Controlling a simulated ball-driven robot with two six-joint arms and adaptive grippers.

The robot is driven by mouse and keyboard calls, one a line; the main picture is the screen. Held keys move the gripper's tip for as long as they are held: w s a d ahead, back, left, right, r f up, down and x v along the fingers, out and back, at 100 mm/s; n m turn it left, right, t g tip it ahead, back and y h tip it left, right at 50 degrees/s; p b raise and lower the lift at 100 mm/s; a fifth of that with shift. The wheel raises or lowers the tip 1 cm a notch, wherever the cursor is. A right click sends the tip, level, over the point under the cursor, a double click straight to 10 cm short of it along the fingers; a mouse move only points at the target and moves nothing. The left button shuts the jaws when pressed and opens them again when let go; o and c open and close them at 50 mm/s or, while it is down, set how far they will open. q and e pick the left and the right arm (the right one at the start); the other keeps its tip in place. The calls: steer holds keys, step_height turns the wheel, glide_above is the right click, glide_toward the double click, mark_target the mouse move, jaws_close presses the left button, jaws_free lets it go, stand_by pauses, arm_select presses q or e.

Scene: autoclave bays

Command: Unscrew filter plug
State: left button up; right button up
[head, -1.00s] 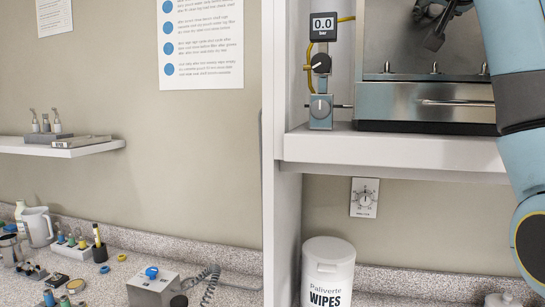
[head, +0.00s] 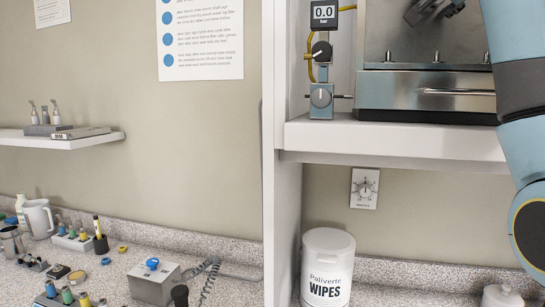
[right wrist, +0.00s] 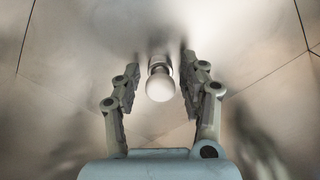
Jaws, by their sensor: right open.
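In the right wrist view a pale, round-headed plug (right wrist: 160,84) sits on a short stem against a brushed metal wall. I take it to be the filter plug. My right gripper (right wrist: 158,88) is open, with one finger on each side of the plug and a visible gap on both sides. In the head view my right gripper (head: 437,8) is at the top edge, inside the steel chamber (head: 400,40), and partly cut off. The plug cannot be made out in the head view. My left gripper is not in view.
The chamber stands above a steel drawer front (head: 430,95) on a white shelf (head: 390,135). A gauge column with knobs (head: 321,95) stands to its left. Below are a wipes tub (head: 327,265) and a wall dial (head: 364,188). The left counter holds several small items.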

steer(key=m, duration=0.4)
steer(key=m+b, duration=0.1)
steer(key=m, duration=0.3)
steer(key=m+b, duration=0.1)
steer(key=m, duration=0.5)
steer(key=m+b, duration=0.1)
steer(key=m, duration=0.7)
jaws_close()
steer(key=n+p, duration=0.1)
steer(key=n, duration=0.3)
steer(key=shift+r, duration=0.15)
steer(key=n, duration=0.2)
steer(key=shift+n+p, duration=0.35)
steer(key=shift+n, duration=0.05)
